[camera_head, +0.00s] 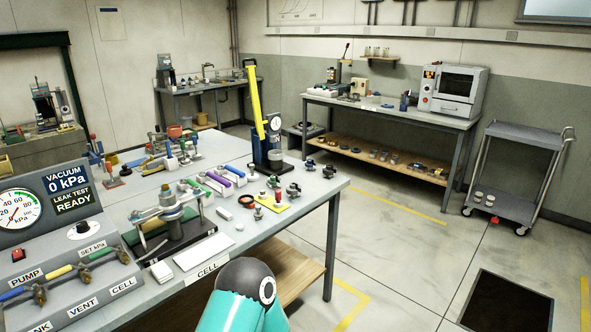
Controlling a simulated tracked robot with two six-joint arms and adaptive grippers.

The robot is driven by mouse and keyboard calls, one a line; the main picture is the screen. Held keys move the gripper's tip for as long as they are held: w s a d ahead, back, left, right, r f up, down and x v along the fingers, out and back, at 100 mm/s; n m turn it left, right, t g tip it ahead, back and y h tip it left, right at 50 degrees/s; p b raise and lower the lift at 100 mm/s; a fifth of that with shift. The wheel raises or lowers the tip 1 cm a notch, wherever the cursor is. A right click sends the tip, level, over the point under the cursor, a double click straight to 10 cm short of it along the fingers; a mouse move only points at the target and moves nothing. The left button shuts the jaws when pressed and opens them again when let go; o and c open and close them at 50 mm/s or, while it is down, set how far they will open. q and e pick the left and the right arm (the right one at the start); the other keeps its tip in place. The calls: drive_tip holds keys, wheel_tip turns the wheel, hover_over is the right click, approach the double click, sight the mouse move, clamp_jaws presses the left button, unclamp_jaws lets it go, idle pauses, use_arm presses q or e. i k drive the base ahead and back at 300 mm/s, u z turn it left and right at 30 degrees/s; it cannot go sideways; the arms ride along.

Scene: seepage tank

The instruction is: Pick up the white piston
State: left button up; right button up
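I cannot make out for sure which object is the white piston. A teal and dark grey link of my own arm shows at the bottom centre, in front of the bench edge. Neither gripper shows in the head view.
A control panel (60,240) with a vacuum gauge fills the lower left. A clamped cell fixture (172,215) and a blue stand with a yellow lever (256,105) rise from the bench. A grey cart (525,140) stands right. Open floor lies between, with a dark floor pit (508,303).

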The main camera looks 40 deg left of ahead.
sight(252, 176)
drive_tip(key=u, duration=0.25)
drive_tip(key=i, duration=1.2)
drive_tip(key=u, duration=0.8)
drive_tip(key=k, duration=0.7)
drive_tip(key=u, duration=0.2)
drive_tip(key=i, duration=0.7)
drive_tip(key=z, duration=0.1)
